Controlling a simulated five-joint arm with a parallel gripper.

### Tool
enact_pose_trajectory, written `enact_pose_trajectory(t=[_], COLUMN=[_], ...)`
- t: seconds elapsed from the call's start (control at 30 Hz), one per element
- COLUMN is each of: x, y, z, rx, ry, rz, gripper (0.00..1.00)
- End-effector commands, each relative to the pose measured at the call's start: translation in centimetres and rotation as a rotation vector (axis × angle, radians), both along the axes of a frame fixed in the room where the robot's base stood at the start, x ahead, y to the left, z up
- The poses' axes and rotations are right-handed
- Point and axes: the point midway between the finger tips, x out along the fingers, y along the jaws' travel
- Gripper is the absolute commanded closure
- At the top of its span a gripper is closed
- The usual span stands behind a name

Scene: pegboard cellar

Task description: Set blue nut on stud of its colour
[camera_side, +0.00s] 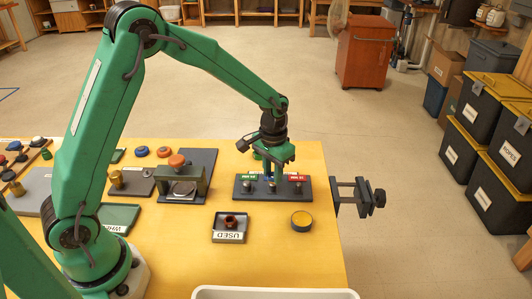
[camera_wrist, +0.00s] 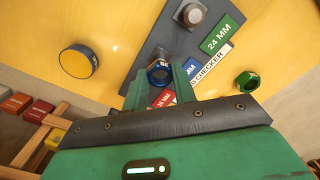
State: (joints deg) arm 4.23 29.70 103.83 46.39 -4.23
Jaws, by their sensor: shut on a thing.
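A blue nut (camera_wrist: 160,73) sits between the green fingers of my gripper (camera_wrist: 158,84) in the wrist view, with grey showing through its hole. In the side view my gripper (camera_side: 270,172) points down at the middle of a dark plate (camera_side: 240,191) with three studs. The fingers hide most of the nut there. The left stud (camera_side: 250,184) stands by a green 24 MM label (camera_wrist: 222,35), the right stud (camera_side: 298,187) by a red label (camera_side: 296,178). A blue label (camera_wrist: 186,90) lies between. I cannot tell whether the nut is around the middle stud or above it.
A green ring (camera_wrist: 247,82) lies on the other side. A USED tray (camera_side: 217,236) holds a reddish nut. A clamp fixture (camera_side: 184,180) stands left of the plate. A vise (camera_side: 358,195) sticks out at the right edge.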

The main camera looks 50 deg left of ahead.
Motion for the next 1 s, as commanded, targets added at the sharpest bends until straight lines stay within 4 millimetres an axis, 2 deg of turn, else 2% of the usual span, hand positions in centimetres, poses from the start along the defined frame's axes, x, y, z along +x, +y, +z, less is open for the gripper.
enact_pose_trajectory(t=[1.0], x=[-0.01], y=[0.00], z=[-0.77], rx=[0.000], ry=[0.000], rz=[0.000], gripper=[0.91])
